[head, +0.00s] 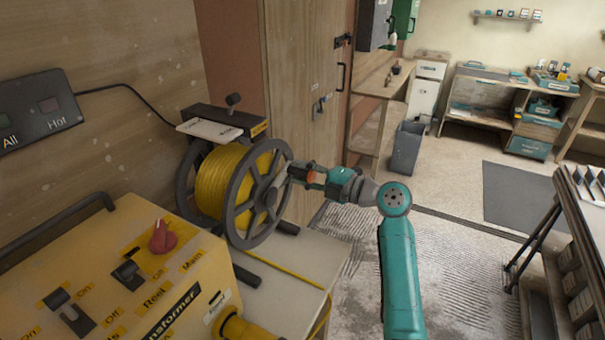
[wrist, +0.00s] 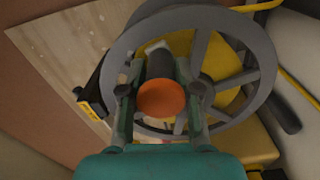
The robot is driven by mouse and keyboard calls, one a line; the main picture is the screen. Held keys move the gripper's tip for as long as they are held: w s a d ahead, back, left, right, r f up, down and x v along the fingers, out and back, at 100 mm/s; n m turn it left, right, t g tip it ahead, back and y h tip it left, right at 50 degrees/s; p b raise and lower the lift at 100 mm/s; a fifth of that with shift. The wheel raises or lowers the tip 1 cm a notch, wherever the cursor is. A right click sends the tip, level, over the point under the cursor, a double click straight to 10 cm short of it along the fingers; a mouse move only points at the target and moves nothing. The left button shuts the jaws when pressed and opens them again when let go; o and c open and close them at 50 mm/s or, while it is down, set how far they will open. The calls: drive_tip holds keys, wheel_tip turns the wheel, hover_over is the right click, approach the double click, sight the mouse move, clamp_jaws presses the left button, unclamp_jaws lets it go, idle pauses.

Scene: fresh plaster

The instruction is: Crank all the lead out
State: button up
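A cable reel (head: 253,195) wound with yellow lead (head: 222,183) stands on a pale bench, with a grey spoked wheel (head: 238,222) on its near side. In the wrist view the wheel (wrist: 262,70) fills the upper middle. A dark crank handle with an orange end (wrist: 165,98) sticks out from the wheel towards the camera. My gripper (head: 300,173) is at the wheel's right rim, its fingers either side of the handle and apparently shut on it. The fingertip contact is partly hidden. A length of yellow lead (head: 285,272) runs from the reel across the bench.
A yellow transformer box (head: 120,270) with a red knob (head: 163,238) stands at the near left. A wooden cabinet (head: 305,80) stands behind the reel. A grey bin (head: 407,148) is further back.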

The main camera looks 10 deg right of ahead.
drive_tip(key=shift+o, duration=1.2)
drive_tip(key=shift+d, duration=0.1)
drive_tip(key=v, duration=1.2)
drive_tip(key=shift+a, duration=0.2)
